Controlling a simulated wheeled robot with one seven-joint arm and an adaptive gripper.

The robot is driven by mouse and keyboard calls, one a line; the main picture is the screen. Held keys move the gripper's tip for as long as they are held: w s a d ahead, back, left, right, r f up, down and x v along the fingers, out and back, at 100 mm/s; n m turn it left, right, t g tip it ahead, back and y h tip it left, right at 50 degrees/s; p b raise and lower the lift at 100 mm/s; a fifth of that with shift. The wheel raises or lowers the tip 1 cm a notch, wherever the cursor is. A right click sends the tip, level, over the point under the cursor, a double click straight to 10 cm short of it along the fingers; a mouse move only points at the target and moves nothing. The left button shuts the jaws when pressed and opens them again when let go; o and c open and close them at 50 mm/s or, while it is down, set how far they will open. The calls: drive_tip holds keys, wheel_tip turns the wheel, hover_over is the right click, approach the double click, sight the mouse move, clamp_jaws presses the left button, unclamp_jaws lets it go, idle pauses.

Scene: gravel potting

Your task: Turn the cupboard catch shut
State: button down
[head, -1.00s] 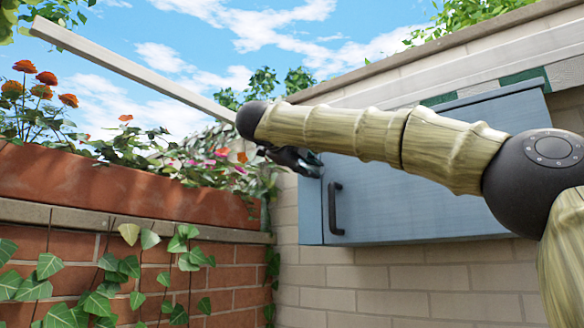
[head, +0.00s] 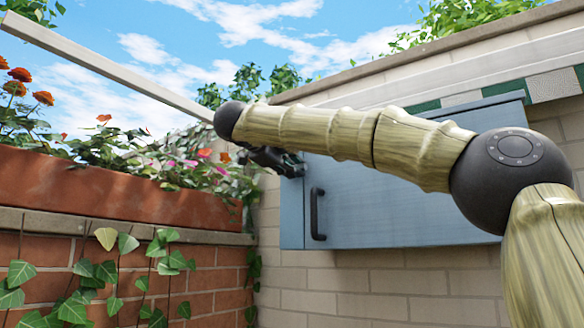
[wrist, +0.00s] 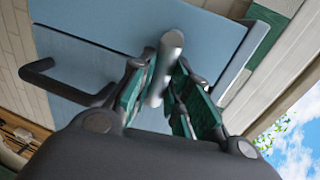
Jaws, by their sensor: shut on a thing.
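The blue cupboard (head: 400,195) is on the pale block wall, and its door looks closed, with a dark bar handle (head: 317,215) near its left edge. The catch (wrist: 166,62) is a rounded silver lever. In the wrist view it stands between the green-padded fingers of my gripper (wrist: 163,88), which are shut on it. Its long side runs nearly upright in that view, tilted slightly. In the head view my gripper (head: 287,163) is at the cupboard's upper left edge, and the catch is hidden there. The handle also shows in the wrist view (wrist: 62,88), left of the fingers.
A terracotta planter (head: 110,195) with flowers stands on a brick wall (head: 200,285) at the left, close to my gripper. A long pale bar (head: 110,70) slants across the upper left. A ledge with green and white tiles (head: 465,98) runs above the cupboard. Below the cupboard is bare wall.

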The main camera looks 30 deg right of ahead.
drive_tip(key=c, duration=1.3)
unclamp_jaws()
drive_tip(key=shift+c, duration=0.2)
drive_tip(key=v, duration=1.2)
